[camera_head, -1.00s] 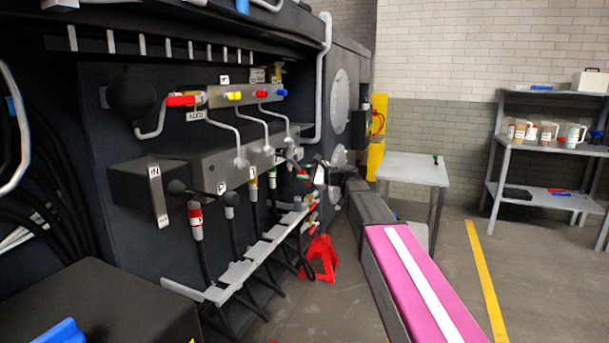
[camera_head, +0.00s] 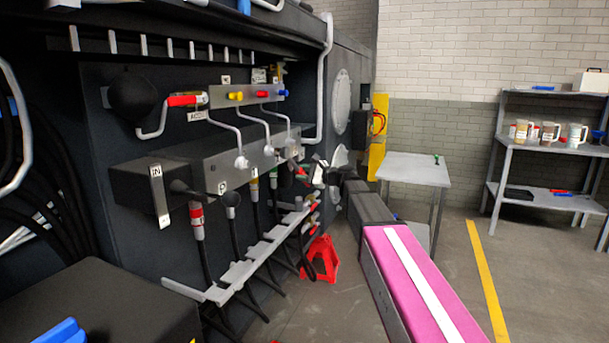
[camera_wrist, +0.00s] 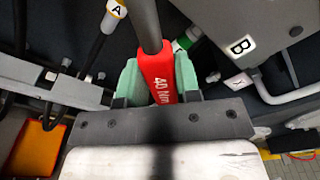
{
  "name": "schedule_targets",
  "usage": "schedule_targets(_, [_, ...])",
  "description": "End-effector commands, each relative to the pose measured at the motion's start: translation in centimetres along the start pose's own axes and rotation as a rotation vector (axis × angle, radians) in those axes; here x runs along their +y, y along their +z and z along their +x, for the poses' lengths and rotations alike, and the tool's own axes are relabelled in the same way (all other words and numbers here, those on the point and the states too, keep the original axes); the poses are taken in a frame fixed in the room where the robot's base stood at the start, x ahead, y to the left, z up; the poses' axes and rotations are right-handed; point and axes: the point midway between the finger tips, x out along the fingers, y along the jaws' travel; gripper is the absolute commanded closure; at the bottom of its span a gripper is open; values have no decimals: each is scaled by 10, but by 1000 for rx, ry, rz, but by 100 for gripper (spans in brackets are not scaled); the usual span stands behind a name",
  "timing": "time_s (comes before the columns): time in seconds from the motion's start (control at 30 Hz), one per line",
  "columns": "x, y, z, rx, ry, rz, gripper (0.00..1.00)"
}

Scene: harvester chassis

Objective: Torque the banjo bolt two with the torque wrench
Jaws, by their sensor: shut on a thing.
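In the wrist view my gripper (camera_wrist: 159,80) is shut on the red handle of the torque wrench (camera_wrist: 157,66), marked 40 Nm. Its green fingers sit on both sides of the handle. The wrench's dark shaft runs up out of the picture, so its head is hidden. In the head view my gripper (camera_head: 322,174) is small, at the right end of the dark valve block (camera_head: 205,165). Metal pipes meet this block at pale fittings (camera_head: 241,162). I cannot tell which is banjo bolt two, or whether the wrench touches one.
Hoses with coloured collars (camera_head: 196,213) hang below the block, behind a grey bracket rail (camera_head: 240,268). A red stand (camera_head: 320,258) is on the floor. A grey table (camera_head: 415,170) and a shelf (camera_head: 550,144) stand at the right. Floor between them is clear.

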Motion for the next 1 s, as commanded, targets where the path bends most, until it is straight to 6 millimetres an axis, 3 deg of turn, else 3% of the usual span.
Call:
schedule_targets(0.77, [0,1,11,0,-2,1,100])
schedule_targets(1.0, [12,3,11,-1,4,67,100])
